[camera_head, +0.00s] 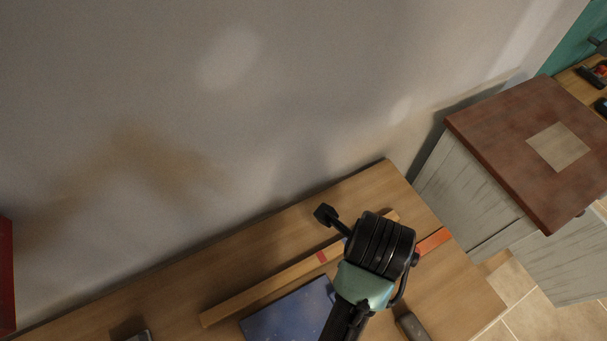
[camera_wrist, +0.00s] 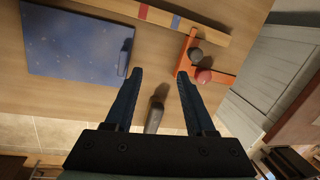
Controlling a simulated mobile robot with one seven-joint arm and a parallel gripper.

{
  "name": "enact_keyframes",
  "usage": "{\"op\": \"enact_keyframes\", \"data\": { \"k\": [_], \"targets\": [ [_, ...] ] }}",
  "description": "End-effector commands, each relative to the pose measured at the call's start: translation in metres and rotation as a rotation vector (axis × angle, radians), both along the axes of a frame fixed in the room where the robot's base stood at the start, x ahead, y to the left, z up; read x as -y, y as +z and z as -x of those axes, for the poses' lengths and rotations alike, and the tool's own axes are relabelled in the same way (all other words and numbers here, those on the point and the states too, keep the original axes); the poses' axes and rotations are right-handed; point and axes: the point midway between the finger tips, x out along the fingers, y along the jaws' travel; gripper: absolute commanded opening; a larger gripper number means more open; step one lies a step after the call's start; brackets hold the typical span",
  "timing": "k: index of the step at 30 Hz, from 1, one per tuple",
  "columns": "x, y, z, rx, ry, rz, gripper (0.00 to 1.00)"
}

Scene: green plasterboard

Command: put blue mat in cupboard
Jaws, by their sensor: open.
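The blue mat (camera_head: 290,312) lies flat on the wooden table, partly hidden by my arm in the head view. In the wrist view the blue mat (camera_wrist: 75,45) is at upper left, with a small dark shape on its right part that I cannot identify. My gripper (camera_wrist: 158,73) is open and empty above the table, its left finger just right of the mat's edge. In the head view my wrist hides its fingers. A pale grey wooden cabinet (camera_head: 445,185) with a reddish-brown top, apparently the cupboard, stands right of the table; its inside is hidden.
A long wooden strip (camera_head: 265,288) with coloured marks lies behind the mat. A dark grey object (camera_wrist: 155,115) shows between my fingers. A wall rises behind the table.

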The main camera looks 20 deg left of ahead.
Motion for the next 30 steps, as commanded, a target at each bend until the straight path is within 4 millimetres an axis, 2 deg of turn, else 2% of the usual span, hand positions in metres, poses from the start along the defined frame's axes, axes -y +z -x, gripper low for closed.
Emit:
{"op": "enact_keyframes", "data": {
  "k": [1,3,7,18,26,30],
  "targets": [
    [0.0,-0.004,0.018,-0.071,-0.06,-0.011,0.55],
    [0.0,-0.012,0.035,-0.14,-0.13,-0.019,0.55],
    [-0.001,-0.024,0.051,-0.204,-0.192,-0.022,0.55],
    [-0.001,-0.086,0.052,-0.206,-0.196,-0.022,0.55],
    [-0.002,-0.105,0.054,-0.206,-0.195,-0.022,0.55],
    [-0.003,-0.124,0.057,-0.206,-0.196,-0.021,0.55]
  ]
}}
